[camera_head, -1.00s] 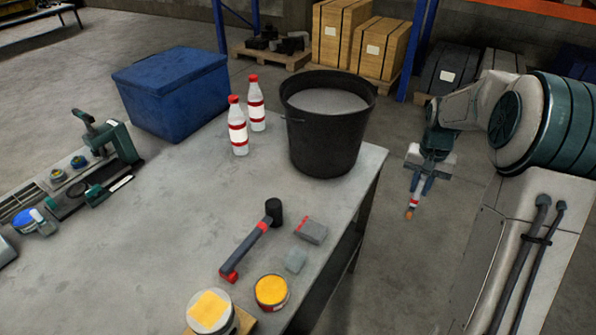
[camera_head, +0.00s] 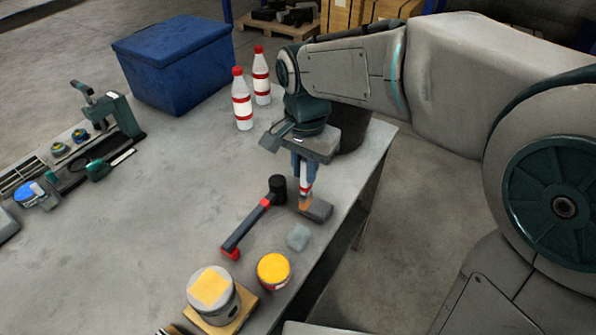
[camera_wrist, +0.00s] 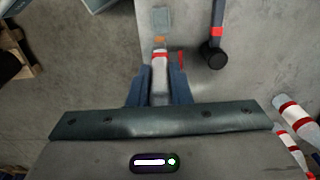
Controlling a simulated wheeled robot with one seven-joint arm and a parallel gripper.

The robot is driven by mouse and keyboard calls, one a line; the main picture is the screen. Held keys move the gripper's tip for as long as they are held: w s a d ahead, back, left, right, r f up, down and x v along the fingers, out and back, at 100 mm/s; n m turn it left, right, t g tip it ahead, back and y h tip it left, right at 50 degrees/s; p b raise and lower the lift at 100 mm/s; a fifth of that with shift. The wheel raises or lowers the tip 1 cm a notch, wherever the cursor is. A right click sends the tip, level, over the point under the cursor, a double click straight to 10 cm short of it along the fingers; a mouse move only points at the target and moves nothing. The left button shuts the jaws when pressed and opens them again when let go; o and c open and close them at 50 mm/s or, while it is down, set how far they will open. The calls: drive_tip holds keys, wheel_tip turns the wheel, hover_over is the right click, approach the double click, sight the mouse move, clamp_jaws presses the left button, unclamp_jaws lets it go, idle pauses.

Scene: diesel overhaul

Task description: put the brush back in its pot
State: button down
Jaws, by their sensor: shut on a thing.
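My gripper (camera_head: 304,174) is shut on the brush (camera_head: 305,191), which has a white handle with red bands and orange-brown bristles pointing down. In the wrist view the brush (camera_wrist: 160,62) sits between the blue fingers (camera_wrist: 158,88). In the head view its bristles overlap a grey block; I cannot tell how far above it they are. A small round pot (camera_head: 273,268) with a yellow-orange top and red side stands near the table's front right edge, nearer the camera than my gripper. It looks like the brush's pot, and I do not make it out in the wrist view.
A hammer (camera_head: 254,226) lies left of the brush. The grey block (camera_head: 316,210) and a pale cube (camera_head: 299,236) lie near the table's right edge. A grey can (camera_head: 211,289) stands left of the pot. Bottles (camera_head: 242,105) and a black bucket (camera_head: 353,133), mostly hidden by my arm, stand behind.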

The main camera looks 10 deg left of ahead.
wheel_tip(320, 180, down, 7)
drive_tip(key=s+b, duration=0.1)
drive_tip(key=b, duration=0.5)
drive_tip(key=shift+s+a+f, duration=0.15)
drive_tip(key=shift+s+a, duration=0.2)
drive_tip(key=shift+a, duration=0.1)
drive_tip(key=shift+s, duration=0.15)
drive_tip(key=shift+f, duration=0.1)
wheel_tip(320, 180, down, 6)
drive_tip(key=b, duration=0.4)
drive_tip(key=shift+f+b, duration=0.15)
drive_tip(key=shift+b, duration=0.15)
drive_tip(key=c, duration=1.3)
unclamp_jaws()
drive_tip(key=shift+o, duration=0.2)
